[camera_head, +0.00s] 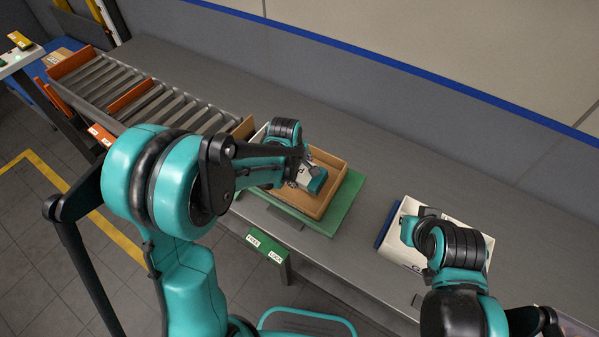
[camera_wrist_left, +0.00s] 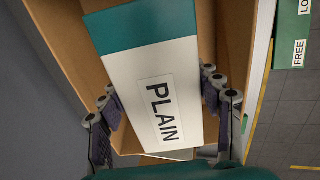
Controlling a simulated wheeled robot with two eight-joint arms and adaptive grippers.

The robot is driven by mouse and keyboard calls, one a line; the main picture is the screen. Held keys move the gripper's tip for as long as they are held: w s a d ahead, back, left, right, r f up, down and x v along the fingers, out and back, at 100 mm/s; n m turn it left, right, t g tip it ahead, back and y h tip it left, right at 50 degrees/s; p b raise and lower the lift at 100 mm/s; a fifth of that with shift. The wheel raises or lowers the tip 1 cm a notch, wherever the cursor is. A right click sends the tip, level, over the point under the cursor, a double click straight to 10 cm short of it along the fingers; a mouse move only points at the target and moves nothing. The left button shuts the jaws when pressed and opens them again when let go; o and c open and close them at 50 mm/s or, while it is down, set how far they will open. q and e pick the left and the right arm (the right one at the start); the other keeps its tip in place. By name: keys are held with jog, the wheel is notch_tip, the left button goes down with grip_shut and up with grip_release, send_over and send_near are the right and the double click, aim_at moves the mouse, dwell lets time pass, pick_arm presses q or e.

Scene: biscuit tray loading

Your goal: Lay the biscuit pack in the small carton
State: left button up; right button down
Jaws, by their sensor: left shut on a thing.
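The biscuit pack is white with a teal end and a PLAIN label; it fills the middle of the left wrist view (camera_wrist_left: 155,80) and partly shows in the head view (camera_head: 317,182). My left gripper (camera_head: 303,176) is shut on it, with a finger on each long side in the left wrist view (camera_wrist_left: 160,110). The small brown carton (camera_head: 335,172) stands under and around the pack, its walls also beside it in the left wrist view (camera_wrist_left: 236,40). I cannot tell whether the pack touches the carton floor. My right gripper (camera_head: 408,232) is over a white box; its fingers are hidden.
The carton stands on a green mat (camera_head: 352,190) on the grey bench (camera_head: 390,150). The white box (camera_head: 470,232) with a blue edge lies to the right. A roller conveyor (camera_head: 150,95) is at the left. Bench between mat and white box is clear.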

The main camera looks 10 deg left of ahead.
pick_arm(q)
jog(key=shift+b+x, duration=1.6)
jog(key=shift+x, duration=0.5)
jog(key=shift+w+f+b, duration=0.15)
jog(key=shift+f+b, duration=0.4)
jog(key=o, duration=1.3)
jog(key=shift+o, duration=0.2)
jog(key=shift+c, duration=0.3)
jog(key=shift+p+v, duration=4.25)
jog(key=shift+v, duration=1.8)
